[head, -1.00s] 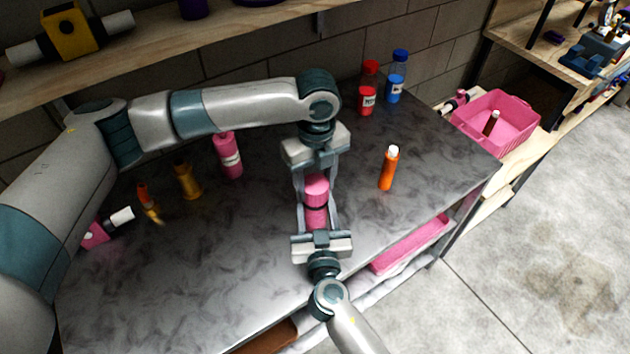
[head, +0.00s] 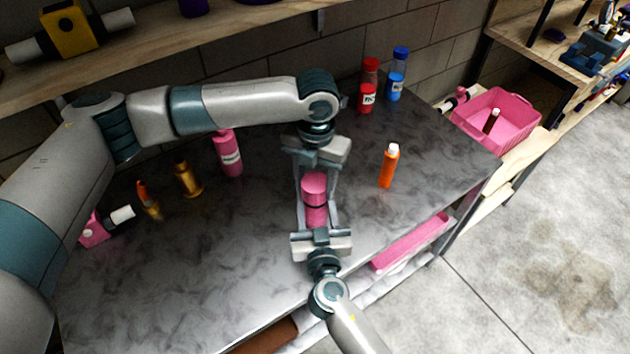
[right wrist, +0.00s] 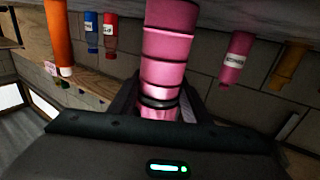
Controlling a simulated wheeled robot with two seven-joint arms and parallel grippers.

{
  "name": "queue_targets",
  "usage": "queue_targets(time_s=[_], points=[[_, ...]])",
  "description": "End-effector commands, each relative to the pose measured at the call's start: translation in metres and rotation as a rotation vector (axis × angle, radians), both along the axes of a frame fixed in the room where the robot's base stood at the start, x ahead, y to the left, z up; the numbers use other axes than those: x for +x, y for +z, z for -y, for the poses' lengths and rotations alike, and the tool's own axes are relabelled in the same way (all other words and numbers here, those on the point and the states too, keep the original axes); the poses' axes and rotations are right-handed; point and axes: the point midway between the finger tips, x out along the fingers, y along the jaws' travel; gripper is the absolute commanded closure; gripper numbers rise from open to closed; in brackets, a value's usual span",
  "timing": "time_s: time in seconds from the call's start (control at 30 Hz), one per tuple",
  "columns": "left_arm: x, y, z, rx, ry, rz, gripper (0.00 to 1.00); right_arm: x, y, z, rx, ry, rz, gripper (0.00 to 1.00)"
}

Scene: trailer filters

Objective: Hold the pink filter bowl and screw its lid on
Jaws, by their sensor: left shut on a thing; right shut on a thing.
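The pink filter bowl (head: 315,213) stands upright between my two grippers over the dark tabletop. Its pink lid (head: 314,183) sits on top in line with it, a dark ring at the joint. I cannot tell how tightly they are joined. My left gripper (head: 315,180) reaches in from the far side, shut on the lid. My right gripper (head: 315,208) reaches in from the near side, shut on the bowl. In the right wrist view the ribbed bowl (right wrist: 165,45) appears upside down, with the dark ring below it. Whether the bowl touches the table is hard to tell.
An orange bottle (head: 388,166) stands to the right. A red bottle (head: 367,90) and a blue bottle (head: 396,78) stand behind. A pink bottle (head: 229,155) and a gold bottle (head: 187,180) stand left. The front-left tabletop is clear.

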Motion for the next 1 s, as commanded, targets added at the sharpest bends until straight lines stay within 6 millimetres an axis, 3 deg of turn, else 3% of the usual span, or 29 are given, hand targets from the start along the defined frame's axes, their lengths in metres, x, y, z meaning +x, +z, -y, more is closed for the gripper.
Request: queue_targets(time_s=[0.5,0.87,0.9,0.97,1.0], points=[[0.0007,0.0002,-0.0006,0.001,-0.712,0.001,0.74,0.0000,-0.0006,0.0005,0.001,-0.001,-0.001,1.00],[0.0009,0.0002,-0.0005,0.001,-0.763,0.001,0.74,0.0000,-0.0007,0.0007,0.000,-0.001,-0.001,1.00],[0.0009,0.0002,-0.0005,0.001,-0.763,0.001,0.48,0.0000,-0.0007,0.0007,0.000,-0.001,-0.001,1.00],[0.0008,0.0002,-0.0004,0.001,-0.762,0.001,0.34,0.0000,-0.0007,0.0007,0.000,-0.001,-0.001,1.00],[0.0008,0.0002,-0.0004,0.001,-0.762,0.001,0.34,0.0000,-0.0007,0.0007,0.000,-0.001,-0.001,1.00]])
